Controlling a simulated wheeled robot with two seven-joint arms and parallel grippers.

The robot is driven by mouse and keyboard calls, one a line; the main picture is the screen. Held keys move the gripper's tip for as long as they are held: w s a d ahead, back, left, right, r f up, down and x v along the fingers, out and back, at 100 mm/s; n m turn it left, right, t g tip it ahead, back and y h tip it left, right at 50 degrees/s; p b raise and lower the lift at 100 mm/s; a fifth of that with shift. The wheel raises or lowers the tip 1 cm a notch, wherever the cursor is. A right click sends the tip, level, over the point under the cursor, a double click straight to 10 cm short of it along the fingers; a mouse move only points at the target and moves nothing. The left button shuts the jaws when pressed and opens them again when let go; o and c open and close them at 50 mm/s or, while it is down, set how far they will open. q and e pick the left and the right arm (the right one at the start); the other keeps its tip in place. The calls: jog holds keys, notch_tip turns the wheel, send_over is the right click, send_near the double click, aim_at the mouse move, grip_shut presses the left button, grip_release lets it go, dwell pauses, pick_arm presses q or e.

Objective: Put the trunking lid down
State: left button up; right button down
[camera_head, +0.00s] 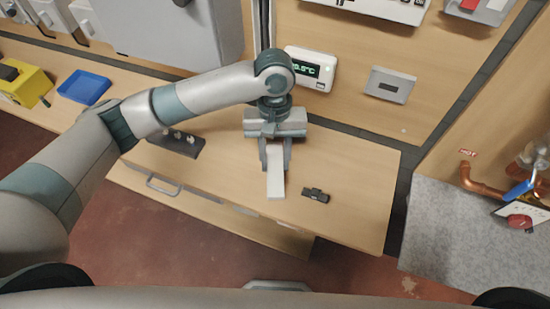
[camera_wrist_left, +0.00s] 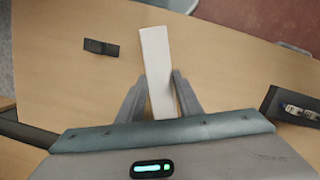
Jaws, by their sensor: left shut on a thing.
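The trunking lid is a white, flat, narrow strip (camera_head: 276,180) in the middle of the head view, over the wooden workbench (camera_head: 350,217). My left gripper (camera_head: 275,160) is shut on it, with one finger on each side. In the left wrist view the lid (camera_wrist_left: 157,65) sticks out past the fingertips of my left gripper (camera_wrist_left: 159,90), and its far end lies over the bench top. I cannot tell whether the lid touches the bench. My right gripper is not in view.
A small dark part (camera_head: 316,195) lies on the bench right of the lid. A dark tray with small parts (camera_head: 177,143) lies to the left. A thermostat (camera_head: 310,68) is on the wall behind. A blue tray (camera_head: 84,87) stands far left. The front right bench is clear.

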aim_at(275, 160)
pick_arm(q)
jog(key=shift+f, duration=0.5)
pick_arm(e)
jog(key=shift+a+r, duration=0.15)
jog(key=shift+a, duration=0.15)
pick_arm(q)
jog(key=o, duration=1.1)
jog(key=shift+f, duration=0.1)
jog(key=shift+c, duration=0.2)
jog(key=shift+p+v, duration=0.9)
jog(key=p+v, duration=0.9)
jog(key=v, duration=0.1)
jog(key=shift+r+p, duration=0.25)
jog(key=shift+p, duration=0.05)
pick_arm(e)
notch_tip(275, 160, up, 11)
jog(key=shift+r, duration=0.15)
